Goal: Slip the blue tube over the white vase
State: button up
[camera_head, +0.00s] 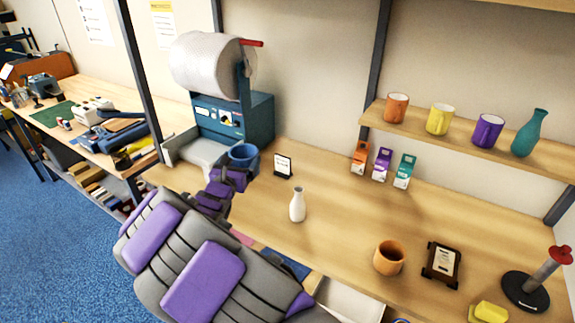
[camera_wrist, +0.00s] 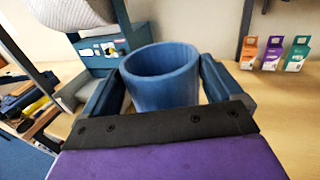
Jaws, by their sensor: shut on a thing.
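The blue tube (camera_head: 243,158) is held in my gripper (camera_head: 240,170), in front of the blue dispensing machine. In the wrist view the tube (camera_wrist: 163,76) stands roughly upright between the two fingers of my gripper (camera_wrist: 160,85), with its open top rim facing up. Its lower end is hidden by the gripper. The white vase (camera_head: 297,206) stands upright on the wooden bench, to the right of and nearer than the tube, apart from it. The vase does not show in the wrist view.
The blue machine (camera_head: 232,118) with a white roll stands behind the gripper. A small sign (camera_head: 283,165) stands behind the vase. An orange cup (camera_head: 389,257), a framed plaque (camera_head: 441,262) and a dark stand (camera_head: 526,291) are to the right. Small cartons (camera_head: 381,164) stand below a shelf (camera_head: 470,142) of mugs.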

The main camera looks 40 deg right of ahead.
jog(key=s+d+f+m+g+h, duration=0.2)
jog(key=s+d+m+g, duration=0.15)
jog(key=d, duration=0.35)
jog(key=s+d+f+m+g+h, duration=0.2)
jog(key=d+g, duration=0.2)
jog(key=d, duration=0.4)
jog(key=b, duration=0.3)
send_over(293, 210)
jog(key=shift+f, duration=2.8)
jog(key=shift+a+f+b, duration=0.15)
jog(key=shift+f+b, duration=1)
jog(key=shift+f, duration=2.75)
jog(key=shift+a+f+b, duration=0.15)
jog(key=shift+f+b, duration=0.95)
jog(key=shift+f, duration=2.75)
jog(key=o, duration=0.7)
jog(key=shift+c, duration=0.2)
notch_tip(293, 210, up, 10)
jog(key=p, duration=0.4)
jog(key=shift+p, duration=0.35)
